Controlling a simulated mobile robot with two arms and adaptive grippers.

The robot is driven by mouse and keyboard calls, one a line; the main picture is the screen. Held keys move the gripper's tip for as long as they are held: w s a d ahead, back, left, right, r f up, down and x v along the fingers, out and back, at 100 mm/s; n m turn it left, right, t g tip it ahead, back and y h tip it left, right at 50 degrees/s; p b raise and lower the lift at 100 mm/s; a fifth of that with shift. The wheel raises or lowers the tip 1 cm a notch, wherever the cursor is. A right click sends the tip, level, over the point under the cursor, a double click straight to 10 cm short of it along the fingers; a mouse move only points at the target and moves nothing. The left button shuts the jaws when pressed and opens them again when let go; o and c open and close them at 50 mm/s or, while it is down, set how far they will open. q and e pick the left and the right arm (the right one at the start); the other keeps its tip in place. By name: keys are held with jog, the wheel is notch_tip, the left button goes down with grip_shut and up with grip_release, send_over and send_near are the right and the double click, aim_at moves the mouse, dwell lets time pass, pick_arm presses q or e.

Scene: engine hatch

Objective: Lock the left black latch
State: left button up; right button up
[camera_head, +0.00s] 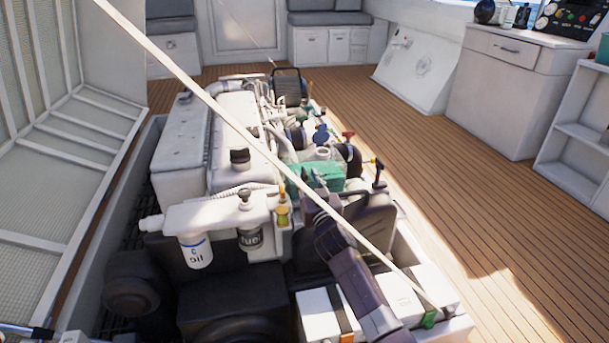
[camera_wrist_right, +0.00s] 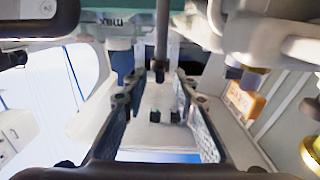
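My right arm enters the head view from the bottom right. Its gripper (camera_head: 322,190) is over the engine, close to a green box (camera_head: 302,178). In the right wrist view the two dark fingers of this gripper (camera_wrist_right: 158,88) stand apart. A thin dark rod (camera_wrist_right: 161,45) hangs down in the picture between their tips. I cannot tell whether the fingers touch it. The left black latch cannot be made out with certainty; a small black handle (camera_head: 378,170) stands right of the green box. My left gripper is not clearly in view.
A white prop rod (camera_head: 210,100) crosses diagonally in front of the engine. The open hatch lid (camera_head: 60,150) stands at the left. An oil filter (camera_head: 195,251) and fuel filter (camera_head: 250,238) hang at the near side. Wooden deck (camera_head: 480,200) at the right is clear.

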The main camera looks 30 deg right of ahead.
jog(key=shift+b+x, duration=0.5)
jog(key=shift+x, duration=1.25)
jog(key=shift+c, duration=0.2)
grip_shut()
